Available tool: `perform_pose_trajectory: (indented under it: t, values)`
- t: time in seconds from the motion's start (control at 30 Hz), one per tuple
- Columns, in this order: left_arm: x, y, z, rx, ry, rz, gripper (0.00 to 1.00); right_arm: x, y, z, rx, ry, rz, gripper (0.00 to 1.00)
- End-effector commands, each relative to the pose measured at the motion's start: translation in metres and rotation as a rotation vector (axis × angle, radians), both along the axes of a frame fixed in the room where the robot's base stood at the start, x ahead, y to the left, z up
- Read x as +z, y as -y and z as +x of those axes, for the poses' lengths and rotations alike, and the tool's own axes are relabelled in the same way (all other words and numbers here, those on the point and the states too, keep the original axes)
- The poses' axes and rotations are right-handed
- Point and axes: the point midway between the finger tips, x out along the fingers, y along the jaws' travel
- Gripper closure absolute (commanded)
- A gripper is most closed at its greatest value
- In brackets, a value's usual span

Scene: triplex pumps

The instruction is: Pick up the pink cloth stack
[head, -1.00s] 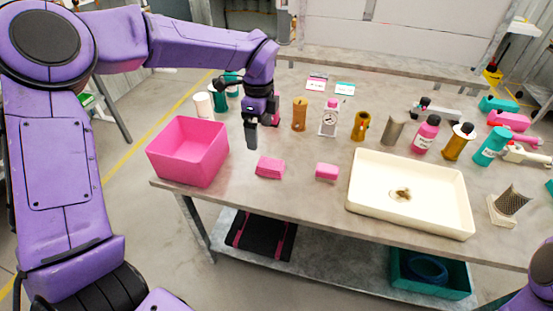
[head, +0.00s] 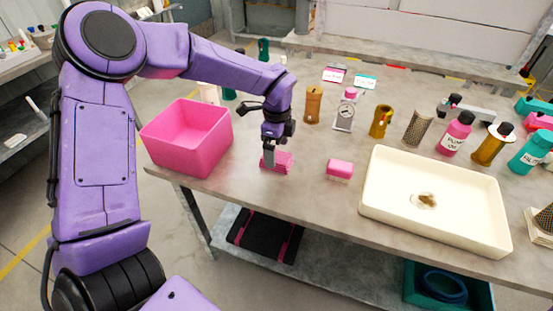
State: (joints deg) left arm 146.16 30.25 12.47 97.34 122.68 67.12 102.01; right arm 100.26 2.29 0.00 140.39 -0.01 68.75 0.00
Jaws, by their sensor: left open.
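The pink cloth stack (head: 284,163) lies on the table between the pink bin and a pink brush-like block. My left gripper (head: 268,160) points down at the stack, with its fingers at the stack's left side. It is open. Whether the fingers touch the cloth, and where the far finger is, I cannot tell. My right gripper is not in view.
A pink bin (head: 188,140) stands to the left of the stack. A pink block with pale bristles (head: 340,169) lies to its right. A cream tray (head: 378,210) stands further right. Bottles and cylinders stand behind, including a brown cylinder (head: 313,104).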

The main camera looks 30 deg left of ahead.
Motion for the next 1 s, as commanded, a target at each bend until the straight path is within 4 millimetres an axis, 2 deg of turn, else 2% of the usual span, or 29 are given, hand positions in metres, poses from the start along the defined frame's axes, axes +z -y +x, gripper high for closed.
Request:
perform_pose_trajectory:
  t: [0.07,0.2,0.43,0.6,0.87,1.0]
  values:
    - [-0.012,-0.002,-0.002,-0.001,-0.004,0.001,0.06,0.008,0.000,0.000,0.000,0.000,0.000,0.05]
    - [-0.032,-0.001,-0.001,-0.002,-0.002,0.001,0.06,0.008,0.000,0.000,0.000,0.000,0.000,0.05]
    - [-0.034,0.000,0.000,-0.003,0.000,0.000,0.06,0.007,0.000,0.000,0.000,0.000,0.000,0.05]
    - [-0.034,0.000,0.000,-0.003,0.000,0.000,0.62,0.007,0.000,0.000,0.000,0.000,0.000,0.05]
    - [-0.033,0.000,0.000,-0.003,0.000,0.000,0.62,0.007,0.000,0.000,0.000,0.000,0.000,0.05]
    - [-0.026,0.000,0.001,-0.004,0.003,0.001,0.62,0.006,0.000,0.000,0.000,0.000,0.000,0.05]
